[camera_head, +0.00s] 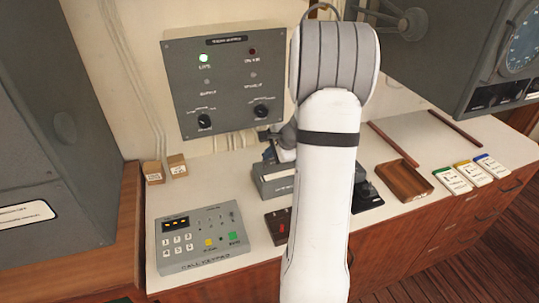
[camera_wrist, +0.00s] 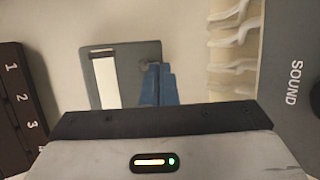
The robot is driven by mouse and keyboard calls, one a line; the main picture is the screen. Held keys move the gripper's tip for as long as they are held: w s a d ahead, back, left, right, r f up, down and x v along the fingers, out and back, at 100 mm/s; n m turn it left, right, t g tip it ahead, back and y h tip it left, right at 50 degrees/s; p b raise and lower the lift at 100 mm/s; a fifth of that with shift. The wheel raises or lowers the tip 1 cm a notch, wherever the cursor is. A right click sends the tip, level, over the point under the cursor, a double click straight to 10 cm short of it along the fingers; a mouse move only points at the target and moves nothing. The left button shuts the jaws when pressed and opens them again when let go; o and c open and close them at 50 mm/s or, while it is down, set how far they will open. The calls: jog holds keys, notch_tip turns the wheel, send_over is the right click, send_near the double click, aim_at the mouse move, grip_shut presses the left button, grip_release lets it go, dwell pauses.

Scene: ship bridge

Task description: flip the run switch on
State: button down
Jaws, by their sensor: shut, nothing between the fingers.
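No switch labelled "run" can be read in either view. In the wrist view, a grey plate (camera_wrist: 135,53) with a blank-looking white label (camera_wrist: 106,82) is ahead of my gripper (camera_wrist: 160,70). A small dark round part, possibly a switch (camera_wrist: 147,63), shows on the plate right beside the fingertips. My gripper's blue fingers are shut together with nothing between them. They overlap the plate's right side; I cannot tell whether they touch it.
The grey wall panel (camera_head: 226,96) has knobs and green and red lamps. A call keypad (camera_head: 200,240), a small red-marked box (camera_head: 278,225), a wooden tray (camera_head: 404,180) and several cards lie on the counter. In the wrist view, a dark numbered strip (camera_wrist: 20,100) is left and pale cables (camera_wrist: 234,40) right.

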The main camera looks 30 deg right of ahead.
jog(key=w+r+p+v, duration=0.1)
jog(key=w+v, duration=0.1)
jog(key=v, duration=1.1)
jog(key=shift+w+d+r, duration=0.2)
jog(key=shift+d+r, duration=0.25)
jog(key=shift+r, duration=0.15)
jog(key=s+a+r+n+g, duration=0.1)
jog(key=s+a+n, duration=0.25)
jog(key=a, duration=0.45)
jog(key=s+a+r+n+g, duration=0.15)
jog(key=a+n, duration=0.25)
jog(key=a, duration=0.4)
jog(key=s+a+n+g+h, duration=0.1)
jog(key=s+a+n+h, duration=0.1)
jog(key=s+a+n, duration=0.8)
jog(key=shift+s+a+f+n+h, duration=0.35)
jog(key=shift+s+n, duration=0.6)
jog(key=shift+s, duration=1.4)
